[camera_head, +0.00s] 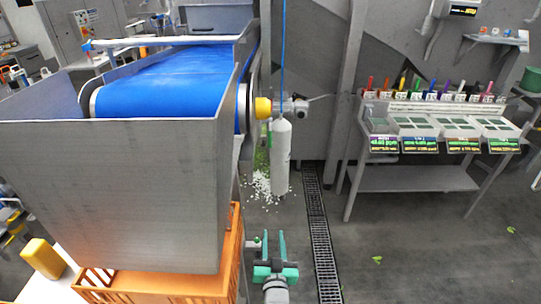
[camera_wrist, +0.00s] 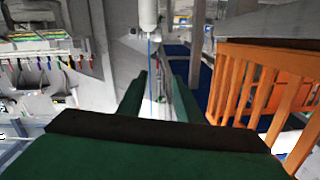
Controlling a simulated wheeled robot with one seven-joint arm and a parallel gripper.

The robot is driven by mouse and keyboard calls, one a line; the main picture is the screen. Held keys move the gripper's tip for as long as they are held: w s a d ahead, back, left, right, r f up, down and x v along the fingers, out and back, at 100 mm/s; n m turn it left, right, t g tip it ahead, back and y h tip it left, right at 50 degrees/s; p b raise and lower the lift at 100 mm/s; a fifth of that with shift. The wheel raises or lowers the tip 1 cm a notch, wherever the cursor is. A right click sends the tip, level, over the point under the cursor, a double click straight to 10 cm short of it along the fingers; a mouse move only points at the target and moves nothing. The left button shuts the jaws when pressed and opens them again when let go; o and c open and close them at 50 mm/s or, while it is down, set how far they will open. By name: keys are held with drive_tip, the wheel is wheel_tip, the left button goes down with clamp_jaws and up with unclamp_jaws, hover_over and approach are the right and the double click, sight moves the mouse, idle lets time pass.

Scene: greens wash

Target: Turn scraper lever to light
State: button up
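The blue conveyor belt (camera_head: 170,85) ends at a roller with a yellow cap (camera_head: 263,107). Beside the cap is a grey metal fitting (camera_head: 295,108) with a thin rod pointing right, which may be the scraper lever; its setting and any marking are too small to read. A white cylinder (camera_head: 281,155) hangs below the fitting, near a blue cord. My gripper (camera_head: 268,245) is low in front of the cylinder, well below the fitting. Its green fingers are apart and empty; the wrist view shows the gap between them (camera_wrist: 157,100). The cylinder also shows there (camera_wrist: 148,14).
An orange crate (camera_head: 160,285) stands close left of my gripper, under the metal hopper (camera_head: 120,185). A rack table (camera_head: 435,178) with trays and coloured handles stands at right. White bits (camera_head: 262,185) lie on the floor beside a drain grate (camera_head: 320,235). Floor at right is mostly clear.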

drive_tip(key=w+r+y, duration=0.1)
drive_tip(key=w+r, duration=0.7)
drive_tip(key=w, duration=0.2)
drive_tip(key=n, duration=0.1)
approach(270, 143)
drive_tip(key=shift+t+y, duration=0.3)
drive_tip(key=w, duration=0.9)
drive_tip(key=shift+w+a+f, duration=0.1)
drive_tip(key=shift+a+f, duration=0.15)
drive_tip(key=shift+a, duration=0.1)
clamp_jaws()
